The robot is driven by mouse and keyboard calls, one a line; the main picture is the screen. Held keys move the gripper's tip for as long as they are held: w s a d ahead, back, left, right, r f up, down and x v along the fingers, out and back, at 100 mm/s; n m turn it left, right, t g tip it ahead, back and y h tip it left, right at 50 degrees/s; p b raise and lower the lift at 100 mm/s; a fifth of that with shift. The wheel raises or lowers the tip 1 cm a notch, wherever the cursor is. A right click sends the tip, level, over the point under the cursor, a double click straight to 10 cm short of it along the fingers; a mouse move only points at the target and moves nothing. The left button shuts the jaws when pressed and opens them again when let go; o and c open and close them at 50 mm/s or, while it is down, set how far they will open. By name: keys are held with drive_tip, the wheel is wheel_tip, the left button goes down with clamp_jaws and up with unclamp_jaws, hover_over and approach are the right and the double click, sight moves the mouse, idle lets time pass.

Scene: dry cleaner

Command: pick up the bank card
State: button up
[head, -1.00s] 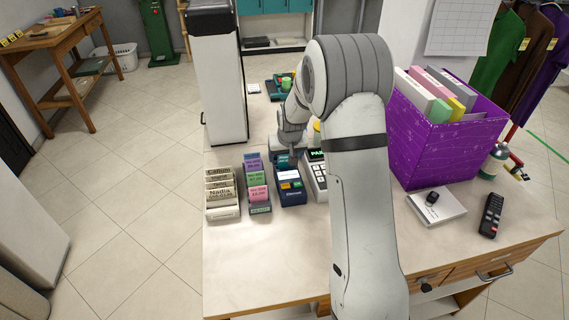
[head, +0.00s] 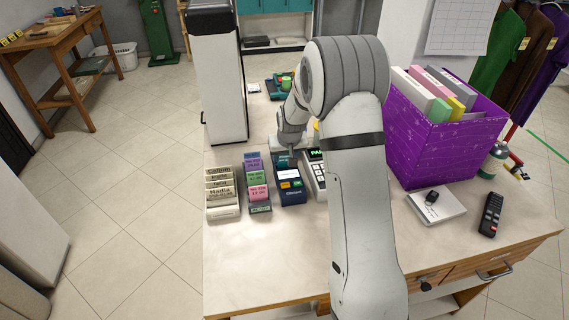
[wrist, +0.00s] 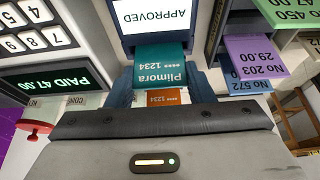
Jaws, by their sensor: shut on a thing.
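My gripper (head: 285,155) is down at that end, shut on the card. The grey gripper body fills the bottom of the wrist view.
A white till with keys (head: 316,176) stands close right of the terminal, reading "PAID 47.00" in the wrist view. A ticket rack (head: 259,208) and a name-card box (head: 222,212) stand left. A purple bin (head: 437,153) is further right. The counter front (head: 265,265) is clear.

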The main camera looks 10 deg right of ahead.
drive_tip(key=shift+r, duration=0.1)
wheel_tip(320, 180, up, 10)
drive_tip(key=shift+f+b, duration=0.1)
drive_tip(key=shift+b, duration=0.2)
idle(0.5)
drive_tip(key=w+r+p, duration=0.2)
drive_tip(key=w+p, duration=0.3)
drive_tip(key=p, duration=0.7)
wheel_tip(320, 180, down, 9)
drive_tip(key=b, duration=0.4)
drive_tip(key=shift+w+f, duration=0.15)
drive_tip(key=shift+w, duration=0.15)
drive_tip(key=shift+f+b, duration=0.15)
drive_tip(key=shift+b, duration=0.55)
